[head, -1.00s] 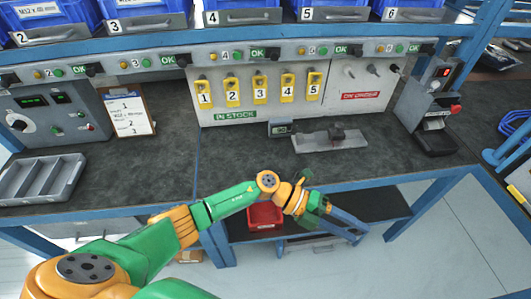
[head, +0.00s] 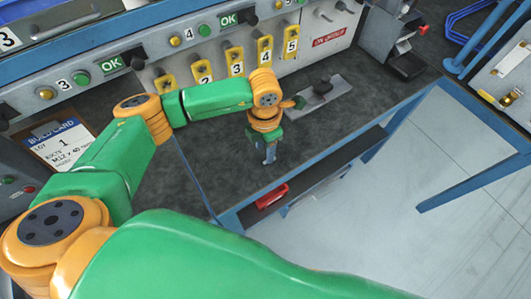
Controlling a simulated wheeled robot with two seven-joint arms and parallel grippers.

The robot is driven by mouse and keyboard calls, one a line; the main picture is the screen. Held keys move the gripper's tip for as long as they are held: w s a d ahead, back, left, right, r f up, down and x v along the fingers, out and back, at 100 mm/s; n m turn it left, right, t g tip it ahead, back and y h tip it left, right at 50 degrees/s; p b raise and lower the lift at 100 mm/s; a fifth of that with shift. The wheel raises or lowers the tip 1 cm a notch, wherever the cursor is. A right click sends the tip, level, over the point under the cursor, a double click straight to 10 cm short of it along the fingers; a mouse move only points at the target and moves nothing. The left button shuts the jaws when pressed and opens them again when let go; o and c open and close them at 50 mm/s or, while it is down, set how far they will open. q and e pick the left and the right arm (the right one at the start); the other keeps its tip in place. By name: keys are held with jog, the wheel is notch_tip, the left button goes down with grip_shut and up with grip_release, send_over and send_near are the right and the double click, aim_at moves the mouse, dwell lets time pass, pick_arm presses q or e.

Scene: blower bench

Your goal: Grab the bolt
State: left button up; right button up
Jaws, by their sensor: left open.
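I cannot make out a bolt anywhere in this view. A blue bin labelled 3 (head: 62,20) is at the top left, cut off by the picture's edge, and its inside is hidden. My left gripper (head: 269,154) hangs from the green and orange arm at the middle, pointing down near the bench's front edge. It is small and partly hidden behind its wrist; it looks open, with nothing seen between its fingers. My right gripper is not in view.
A build card (head: 65,145) naming M12 bolts lies at left, partly behind my arm. Yellow numbered tags (head: 265,50) hang on the panel. A grey fixture (head: 318,97) sits on the dark bench (head: 335,118). A red bin (head: 271,196) is below the bench edge. Open floor is at right.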

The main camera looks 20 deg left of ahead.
aim_at(265, 162)
pick_arm(q)
jog(key=f, duration=0.4)
jog(key=shift+s+d+f+p, duration=0.1)
jog(key=shift+d+f+p, duration=0.1)
jog(key=shift+p, duration=0.2)
jog(key=shift+a+f, duration=0.2)
jog(key=shift+d, duration=0.1)
grip_shut()
jog(key=shift+r, duration=0.15)
